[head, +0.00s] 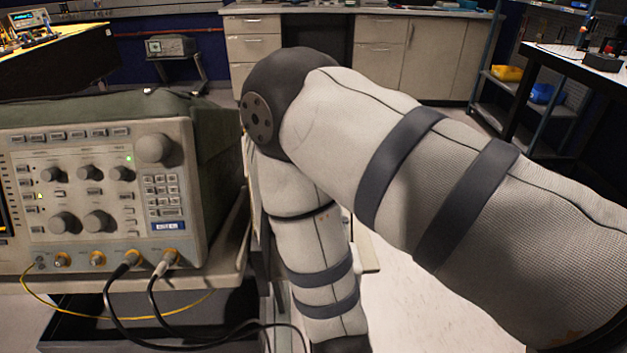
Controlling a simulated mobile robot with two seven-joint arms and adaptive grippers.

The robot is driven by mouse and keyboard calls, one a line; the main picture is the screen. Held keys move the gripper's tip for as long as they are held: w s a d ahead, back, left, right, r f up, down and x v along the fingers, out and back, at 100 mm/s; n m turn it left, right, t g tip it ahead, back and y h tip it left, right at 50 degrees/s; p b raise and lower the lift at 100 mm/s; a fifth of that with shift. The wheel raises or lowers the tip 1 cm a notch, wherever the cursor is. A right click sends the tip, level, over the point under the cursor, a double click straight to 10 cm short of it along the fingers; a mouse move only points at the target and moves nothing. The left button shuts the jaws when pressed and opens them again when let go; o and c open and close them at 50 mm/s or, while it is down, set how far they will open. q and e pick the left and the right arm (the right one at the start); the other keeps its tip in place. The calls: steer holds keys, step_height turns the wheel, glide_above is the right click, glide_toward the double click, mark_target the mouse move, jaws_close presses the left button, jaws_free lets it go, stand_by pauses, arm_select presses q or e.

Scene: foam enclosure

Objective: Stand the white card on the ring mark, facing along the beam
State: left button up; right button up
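Neither the white card, the ring mark nor the beam is in sight in the head view. One of my arms, in a pale fabric sleeve with dark bands, enters from the right and fills the middle and right. It bends at a dark elbow joint, and its forearm runs down out of the bottom edge. Its gripper is out of the picture. My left gripper is also out of view. What lies behind the sleeved arm is hidden.
An oscilloscope (90,190) with cables plugged into its front stands on a cart (236,262) at the left. Cabinets (380,55) line the back. A dark table (570,66) and a shelf rack (520,88) stand at the right. Pale floor (425,310) shows below the arm.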

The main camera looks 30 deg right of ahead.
steer(key=x, duration=1)
steer(key=shift+w+d+r, duration=0.15)
steer(key=shift+d+r, duration=0.05)
steer(key=shift+d, duration=0.15)
jaws_close()
